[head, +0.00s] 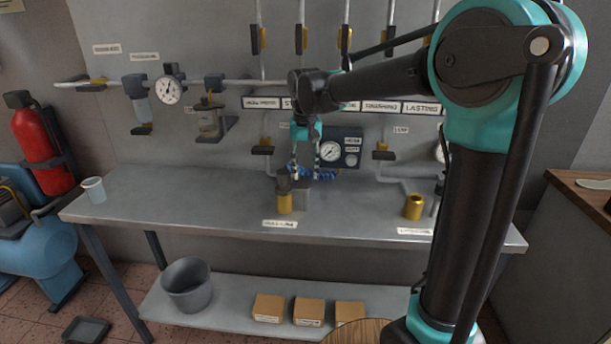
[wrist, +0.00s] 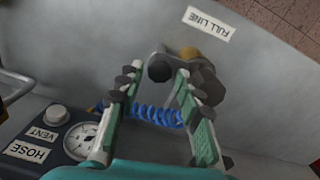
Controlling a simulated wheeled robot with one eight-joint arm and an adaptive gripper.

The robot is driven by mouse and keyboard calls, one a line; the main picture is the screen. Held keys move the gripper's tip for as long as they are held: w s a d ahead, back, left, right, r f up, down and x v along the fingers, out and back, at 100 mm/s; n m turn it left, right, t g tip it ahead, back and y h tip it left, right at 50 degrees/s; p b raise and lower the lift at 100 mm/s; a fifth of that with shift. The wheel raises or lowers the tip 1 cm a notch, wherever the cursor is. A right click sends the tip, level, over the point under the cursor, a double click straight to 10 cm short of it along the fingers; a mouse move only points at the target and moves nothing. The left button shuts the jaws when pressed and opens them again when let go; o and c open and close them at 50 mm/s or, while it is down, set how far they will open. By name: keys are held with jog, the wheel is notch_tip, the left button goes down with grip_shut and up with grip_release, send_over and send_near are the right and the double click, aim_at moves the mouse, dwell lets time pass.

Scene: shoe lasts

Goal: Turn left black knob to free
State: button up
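My gripper (head: 304,175) hangs over the middle of the bench, fingers pointing down. In the wrist view its two fingers (wrist: 158,82) are apart, with no object clearly clasped. A brass fitting with a black knob (head: 284,182) stands on the bench above the FULL LINE label, just left of the fingers. In the wrist view a small round black knob (wrist: 160,69) shows between the fingertips. A larger dark part (wrist: 208,82) lies by the right finger, next to the brass (wrist: 188,54). I cannot tell whether either finger touches them.
A blue coiled hose (wrist: 150,115) lies behind the fingers. A dark box with a gauge (head: 331,150) stands behind. A brass cylinder (head: 413,207) stands to the right and a cup (head: 94,190) at the left end. The left bench top (head: 190,195) is clear.

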jog(key=shift+f, duration=1.05)
grip_shut()
